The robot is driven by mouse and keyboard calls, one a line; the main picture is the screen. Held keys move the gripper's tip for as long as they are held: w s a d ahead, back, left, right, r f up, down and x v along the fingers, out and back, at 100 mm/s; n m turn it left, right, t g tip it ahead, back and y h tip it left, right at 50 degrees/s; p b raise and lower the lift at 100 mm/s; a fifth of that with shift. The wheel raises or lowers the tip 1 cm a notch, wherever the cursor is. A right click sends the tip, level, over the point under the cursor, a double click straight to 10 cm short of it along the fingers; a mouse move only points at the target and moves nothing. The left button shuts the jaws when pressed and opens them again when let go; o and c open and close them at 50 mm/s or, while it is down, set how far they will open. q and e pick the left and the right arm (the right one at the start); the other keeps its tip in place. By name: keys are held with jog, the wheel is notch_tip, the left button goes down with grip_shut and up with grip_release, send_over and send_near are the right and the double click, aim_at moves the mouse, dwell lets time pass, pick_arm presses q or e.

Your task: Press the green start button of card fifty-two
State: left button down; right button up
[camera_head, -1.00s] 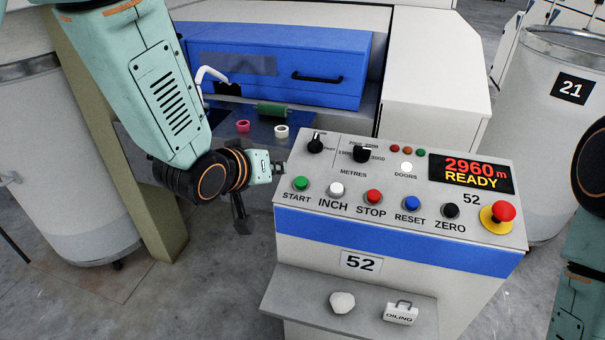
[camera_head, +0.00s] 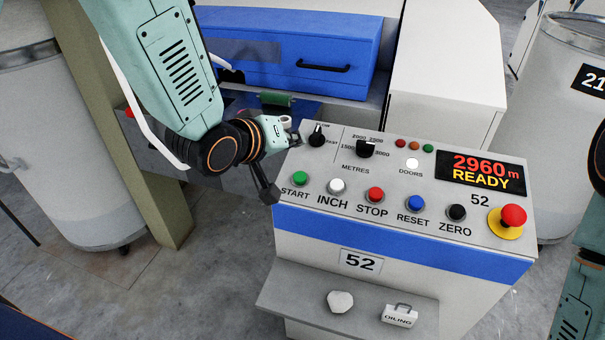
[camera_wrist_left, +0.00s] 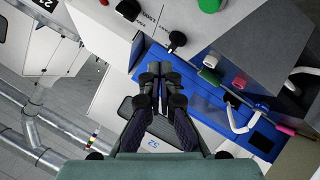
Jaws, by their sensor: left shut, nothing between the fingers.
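The green start button (camera_head: 299,178) is the leftmost of the button row on the sloping panel of card 52 (camera_head: 330,209), above the label START. A green button cut off by the top edge of the left wrist view (camera_wrist_left: 208,4) appears to be the same one. My right gripper is not in view.
White inch (camera_head: 337,186), red stop (camera_head: 375,194), blue reset (camera_head: 415,203) and black zero (camera_head: 456,212) buttons follow to the right, then a red emergency stop (camera_head: 513,215). The display (camera_head: 480,172) reads 2960 m READY. A selector knob (camera_head: 317,138) is near my left wrist.

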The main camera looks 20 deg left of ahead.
pick_arm(q)
jog(key=a, duration=0.1)
jog(key=b, duration=0.6)
send_over(300, 178)
jog(key=s, duration=0.2)
jog(key=f, duration=0.3)
jog(key=a+f, duration=0.1)
jog(key=f, duration=0.1)
jog(key=shift+s+f, duration=0.1)
jog(key=shift+f, duration=0.25)
jog(key=shift+d+f+b, duration=0.25)
jog(key=shift+f+b, duration=0.35)
jog(key=shift+w+f+b, duration=0.2)
jog(key=shift+f+b, duration=0.15)
jog(key=shift+f, duration=0.45)
jog(key=shift+w+a+f, duration=0.15)
jog(key=shift+w+f, duration=0.15)
jog(key=shift+f, duration=0.05)
jog(key=shift+s+r, duration=0.2)
jog(key=shift+r, duration=0.05)
jog(key=shift+f, duration=0.1)
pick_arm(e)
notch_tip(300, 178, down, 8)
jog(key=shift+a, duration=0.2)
pick_arm(q)
jog(key=shift+w+f, duration=0.1)
jog(key=shift+w, duration=0.1)
